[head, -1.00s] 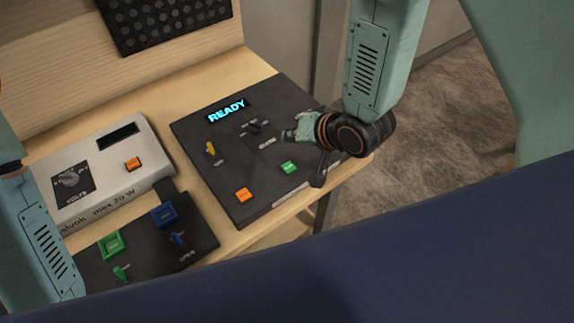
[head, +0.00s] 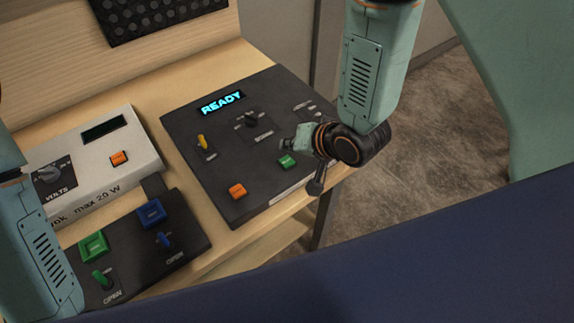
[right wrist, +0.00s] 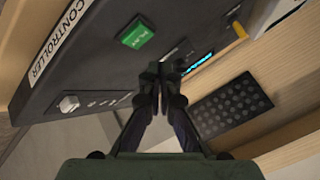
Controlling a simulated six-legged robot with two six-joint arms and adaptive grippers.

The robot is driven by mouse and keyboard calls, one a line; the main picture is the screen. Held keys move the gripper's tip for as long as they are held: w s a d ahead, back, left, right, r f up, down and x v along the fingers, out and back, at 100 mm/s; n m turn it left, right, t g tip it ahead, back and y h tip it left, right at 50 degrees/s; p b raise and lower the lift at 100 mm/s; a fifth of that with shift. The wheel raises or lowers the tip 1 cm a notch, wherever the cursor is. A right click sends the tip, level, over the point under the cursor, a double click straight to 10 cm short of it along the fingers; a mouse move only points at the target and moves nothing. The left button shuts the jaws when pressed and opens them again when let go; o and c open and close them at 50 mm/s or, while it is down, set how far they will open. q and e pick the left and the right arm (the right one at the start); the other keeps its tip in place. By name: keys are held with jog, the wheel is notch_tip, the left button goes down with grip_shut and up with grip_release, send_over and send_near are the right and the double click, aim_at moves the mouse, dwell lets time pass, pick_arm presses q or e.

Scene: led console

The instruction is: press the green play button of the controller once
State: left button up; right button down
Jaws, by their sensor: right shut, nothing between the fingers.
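The dark controller (head: 215,178) lies on the wooden table with a lit display (head: 222,103) reading READY. Its green play button (head: 287,161) is near its front right; it also shows in the right wrist view (right wrist: 136,32), marked PLAY. My right gripper (head: 284,146) is shut and empty, just behind the button in the head view. In the right wrist view its closed fingertips (right wrist: 163,70) are beside the button, apart from it in the picture. Contact with the panel cannot be told. Of my left arm only a link shows at the left; its gripper is out of view.
The controller also carries an orange button (head: 237,191), a yellow toggle (head: 203,142) and a black lever (head: 251,119). A white voltage box (head: 90,160) and a dark switch box (head: 130,250) with green and blue controls stand to the left.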

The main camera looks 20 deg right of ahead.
jog(key=shift+f, duration=0.75)
jog(key=shift+s+f+b, duration=0.15)
jog(key=shift+b, duration=0.2)
jog(key=shift+s+a, duration=0.15)
jog(key=shift+s, duration=0.1)
jog(key=shift+w+f, duration=0.1)
jog(key=shift+w, duration=0.25)
pick_arm(q)
jog(key=shift+s+f, duration=0.1)
jog(key=shift+f, duration=0.55)
jog(key=shift+s, duration=0.1)
pick_arm(e)
jog(key=shift+s, duration=0.15)
jog(key=shift+s+r, duration=0.15)
jog(key=shift+r, duration=0.05)
pick_arm(q)
jog(key=shift+s+a, duration=0.1)
jog(key=shift+a, duration=0.05)
jog(key=shift+w, duration=0.2)
pick_arm(e)
jog(key=shift+w+f, duration=0.15)
jog(key=shift+w, duration=0.1)
